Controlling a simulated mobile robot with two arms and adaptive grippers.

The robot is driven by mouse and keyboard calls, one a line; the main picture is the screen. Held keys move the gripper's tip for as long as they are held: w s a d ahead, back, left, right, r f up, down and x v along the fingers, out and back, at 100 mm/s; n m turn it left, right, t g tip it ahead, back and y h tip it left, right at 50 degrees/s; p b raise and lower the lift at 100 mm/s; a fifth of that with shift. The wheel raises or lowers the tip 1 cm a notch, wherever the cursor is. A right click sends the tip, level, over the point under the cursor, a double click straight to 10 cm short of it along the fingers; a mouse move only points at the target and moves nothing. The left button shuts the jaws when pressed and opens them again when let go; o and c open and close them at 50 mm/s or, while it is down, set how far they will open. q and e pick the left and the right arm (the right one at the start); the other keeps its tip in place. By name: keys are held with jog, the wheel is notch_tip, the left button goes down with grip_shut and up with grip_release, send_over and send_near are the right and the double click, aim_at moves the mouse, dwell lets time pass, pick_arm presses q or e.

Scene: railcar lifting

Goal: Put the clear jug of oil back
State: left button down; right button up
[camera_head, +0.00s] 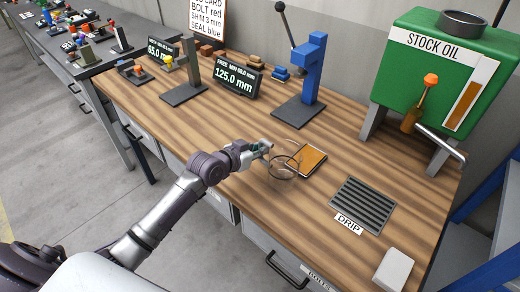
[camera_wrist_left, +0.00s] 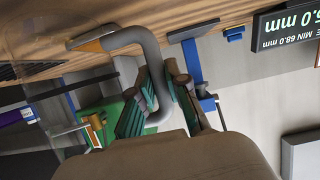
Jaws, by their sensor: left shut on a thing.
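The clear jug (camera_head: 283,172) is see-through and stands out only by its thin rims, at the middle of the bench in the head view. My left gripper (camera_head: 263,150) is at the jug's far-left side. In the left wrist view its teal fingers (camera_wrist_left: 158,108) are shut around the grey curved jug handle (camera_wrist_left: 152,50); part of the clear body (camera_wrist_left: 50,25) shows at upper left. An orange-brown square pad with a dark rim (camera_head: 308,160) lies beside and partly behind the jug. I cannot tell whether the jug touches the bench. My right gripper is not in view.
A slotted drip grate (camera_head: 363,204) lies to the right, with a white block (camera_head: 394,269) nearer. The green stock oil tank (camera_head: 440,70) with its tap stands at back right. A blue press (camera_head: 305,80) and number displays (camera_head: 238,77) stand behind.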

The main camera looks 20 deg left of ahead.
pick_arm(q)
jog(key=shift+f, duration=0.5)
jog(key=shift+f, duration=0.1)
jog(key=c, duration=1.2)
grip_release()
jog(key=shift+o, duration=0.2)
jog(key=shift+s, duration=0.25)
jog(key=b+v, duration=0.1)
jog(key=v, duration=1)
jog(key=shift+s+r+b, duration=0.2)
jog(key=shift+r+b, duration=0.15)
jog(key=shift+a, duration=0.15)
